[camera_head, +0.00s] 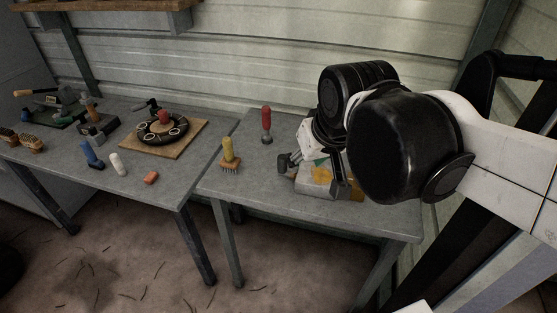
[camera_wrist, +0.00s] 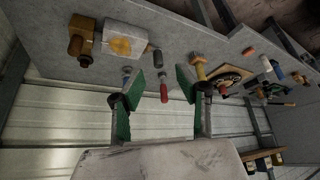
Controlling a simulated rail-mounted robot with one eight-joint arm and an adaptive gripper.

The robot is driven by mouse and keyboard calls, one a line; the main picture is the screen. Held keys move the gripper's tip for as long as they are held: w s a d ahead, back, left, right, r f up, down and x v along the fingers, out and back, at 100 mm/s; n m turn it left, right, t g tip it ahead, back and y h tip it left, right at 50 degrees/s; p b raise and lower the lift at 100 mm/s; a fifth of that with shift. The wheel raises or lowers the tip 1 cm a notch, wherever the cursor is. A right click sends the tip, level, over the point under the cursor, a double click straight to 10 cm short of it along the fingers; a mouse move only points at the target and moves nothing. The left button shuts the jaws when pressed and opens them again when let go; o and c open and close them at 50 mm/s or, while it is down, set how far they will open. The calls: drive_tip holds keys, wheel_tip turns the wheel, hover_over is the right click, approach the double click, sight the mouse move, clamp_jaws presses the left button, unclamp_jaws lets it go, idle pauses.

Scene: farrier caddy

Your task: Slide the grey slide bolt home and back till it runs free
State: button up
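A pale grey block (camera_head: 316,181) with an orange patch sits on the right-hand bench; it also shows in the wrist view (camera_wrist: 143,38). A dark rounded grip (camera_wrist: 148,54) shows beside this block, possibly part of the grey slide bolt, but I cannot tell for sure. My gripper (camera_wrist: 160,76) is open, its green-padded fingers spread wide with nothing held. In the camera_head view my gripper hangs over the block and hides part of it. A red-handled tool (camera_wrist: 164,94) shows between the fingers in the wrist view, apart from them; it stands on the bench (camera_head: 266,121).
A yellow-handled brush (camera_head: 228,152) stands left of the block. A brass-coloured piece (camera_wrist: 81,38) is beside the block in the wrist view. The left bench holds a wooden board (camera_head: 186,143) with a dark round fixture and several small tools. Bench front right is clear.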

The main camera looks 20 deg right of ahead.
drive_tip(key=w+d+f+g+b, duration=0.1)
drive_tip(key=w+g+b, duration=0.15)
drive_tip(key=w, duration=0.95)
drive_tip(key=g, duration=0.3)
hover_over(282, 165)
drive_tip(key=w, duration=0.1)
wheel_tip(282, 165, down, 6)
drive_tip(key=shift+w+d+f+b, duration=0.2)
drive_tip(key=shift+d+f+b, duration=0.1)
drive_tip(key=shift+f+b, duration=0.2)
wheel_tip(282, 165, down, 13)
drive_tip(key=shift+f+b, duration=0.1)
drive_tip(key=shift+b, duration=0.4)
clamp_jaws()
